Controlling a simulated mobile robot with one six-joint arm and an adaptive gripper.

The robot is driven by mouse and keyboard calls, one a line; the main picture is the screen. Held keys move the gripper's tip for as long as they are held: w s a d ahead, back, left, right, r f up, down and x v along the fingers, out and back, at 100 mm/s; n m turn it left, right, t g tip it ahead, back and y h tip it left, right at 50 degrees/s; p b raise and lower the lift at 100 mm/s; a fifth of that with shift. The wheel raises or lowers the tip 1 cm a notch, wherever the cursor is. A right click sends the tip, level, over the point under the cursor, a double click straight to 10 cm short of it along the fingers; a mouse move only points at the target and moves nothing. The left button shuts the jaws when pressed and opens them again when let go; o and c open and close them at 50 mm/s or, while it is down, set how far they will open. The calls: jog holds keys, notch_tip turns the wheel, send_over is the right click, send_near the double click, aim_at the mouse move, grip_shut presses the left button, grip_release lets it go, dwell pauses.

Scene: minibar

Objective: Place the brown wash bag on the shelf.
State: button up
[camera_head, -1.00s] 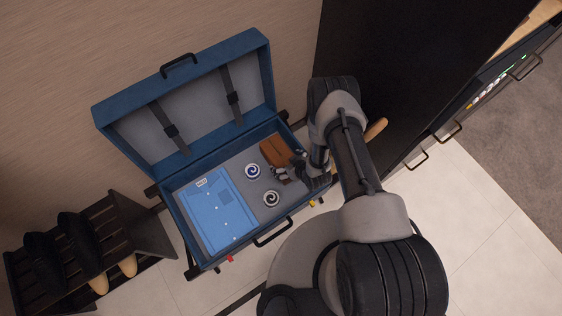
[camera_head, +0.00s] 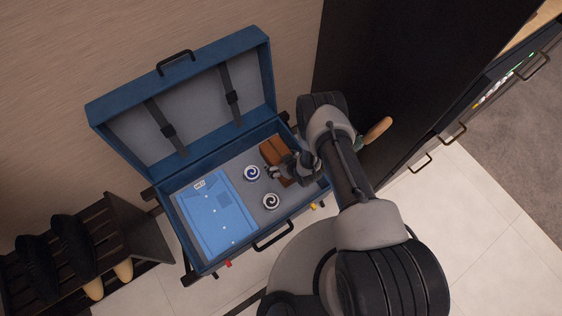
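The brown wash bag (camera_head: 274,149) lies in the right part of the open blue suitcase (camera_head: 204,270), near its back wall. My gripper (camera_head: 275,172) is over the bag's front part and hides some of it. The fingers look apart, but they are small and dark, and I cannot tell whether they touch the bag. The shelf for the bag cannot be made out for certain; a wooden surface (camera_head: 535,22) shows at the top right corner.
A folded blue shirt (camera_head: 216,215) and two round swirl-patterned items (camera_head: 271,201) lie in the suitcase beside the bag. A dark slatted shoe rack (camera_head: 105,236) stands at the lower left. A tall black cabinet (camera_head: 400,70) with handles stands to the right. Light floor tiles are clear at the lower right.

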jog(key=c, duration=1.1)
jog(key=shift+r, duration=0.1)
jog(key=shift+c, duration=0.2)
